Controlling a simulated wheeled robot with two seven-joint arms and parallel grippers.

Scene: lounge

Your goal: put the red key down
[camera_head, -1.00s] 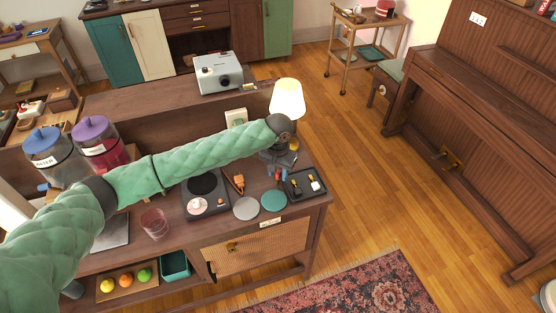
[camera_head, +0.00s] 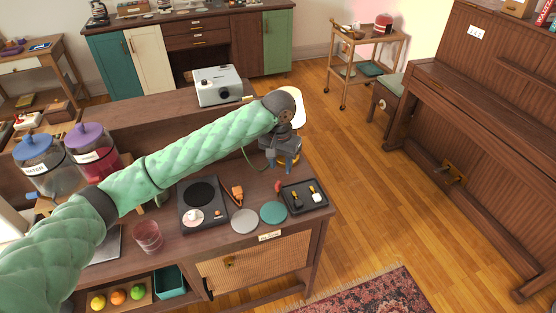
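A small red object, which looks like the red key (camera_head: 279,186), lies on the cabinet top just left of the black tray (camera_head: 308,208). The tray holds a black key (camera_head: 296,197) and a white key (camera_head: 317,197). My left gripper (camera_head: 284,169) is above the red key, with a small gap between them. Its fingers look spread and empty, though they are small in the view. My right gripper is not in view.
A grey disc (camera_head: 244,221) and a teal disc (camera_head: 273,212) lie left of the tray. An orange object (camera_head: 237,195) and a black hot plate (camera_head: 203,205) are farther left. A lamp (camera_head: 298,105) stands behind my gripper.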

